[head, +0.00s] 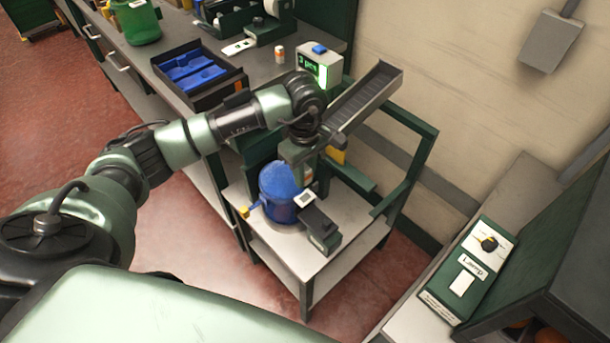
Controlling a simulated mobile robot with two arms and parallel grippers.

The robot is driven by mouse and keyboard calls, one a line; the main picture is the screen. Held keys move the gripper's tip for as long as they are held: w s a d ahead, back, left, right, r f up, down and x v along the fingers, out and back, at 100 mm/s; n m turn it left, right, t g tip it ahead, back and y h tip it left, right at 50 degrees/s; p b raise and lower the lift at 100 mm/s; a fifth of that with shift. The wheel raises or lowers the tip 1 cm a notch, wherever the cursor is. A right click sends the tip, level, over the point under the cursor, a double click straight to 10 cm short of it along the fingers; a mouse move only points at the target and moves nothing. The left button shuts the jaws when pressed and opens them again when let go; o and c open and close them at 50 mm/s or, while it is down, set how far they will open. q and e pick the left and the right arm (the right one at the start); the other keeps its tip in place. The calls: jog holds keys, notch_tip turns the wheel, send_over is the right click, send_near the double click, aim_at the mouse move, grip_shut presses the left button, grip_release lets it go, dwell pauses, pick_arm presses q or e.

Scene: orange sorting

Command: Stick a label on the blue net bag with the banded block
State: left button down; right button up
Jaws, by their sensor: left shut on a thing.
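The blue net bag (277,184) is a full, rounded blue bundle on the top of a small green-framed stand. My left gripper (303,160) points down just behind and to the right of the bag's top. It is shut on the banded block (308,174), of which only a small part with a pale and orange band shows. A dark green and black box (321,228), like a label dispenser, stands right of the bag, with a white label (304,198) at its upper end. I cannot tell whether the block touches the bag or the label. My right gripper is not in view.
A grey sloping chute (366,98) and a scale display (321,66) are close behind my left wrist. A black tray with blue inserts (190,72) sits on the bench. A green lamp control box (467,270) is at right. The stand's front top is clear.

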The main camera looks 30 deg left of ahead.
pick_arm(q)
jog(key=b, duration=0.2)
send_over(305, 198)
jog(key=shift+f, duration=2.3)
jog(key=shift+w+f+b, duration=0.1)
jog(key=shift+f+b, duration=0.2)
jog(key=shift+f, duration=0.25)
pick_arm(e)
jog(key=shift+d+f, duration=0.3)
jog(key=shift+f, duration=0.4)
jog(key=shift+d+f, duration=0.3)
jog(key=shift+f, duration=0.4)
pick_arm(q)
jog(key=shift+f+b, duration=0.5)
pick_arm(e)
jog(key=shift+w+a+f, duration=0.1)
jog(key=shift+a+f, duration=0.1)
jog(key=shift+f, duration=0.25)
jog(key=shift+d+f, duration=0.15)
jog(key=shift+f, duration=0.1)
pick_arm(q)
jog(key=shift+r+p, duration=0.3)
jog(key=shift+r, duration=0.6)
jog(key=shift+r+p, duration=1.35)
jog(key=shift+r, duration=1.3)
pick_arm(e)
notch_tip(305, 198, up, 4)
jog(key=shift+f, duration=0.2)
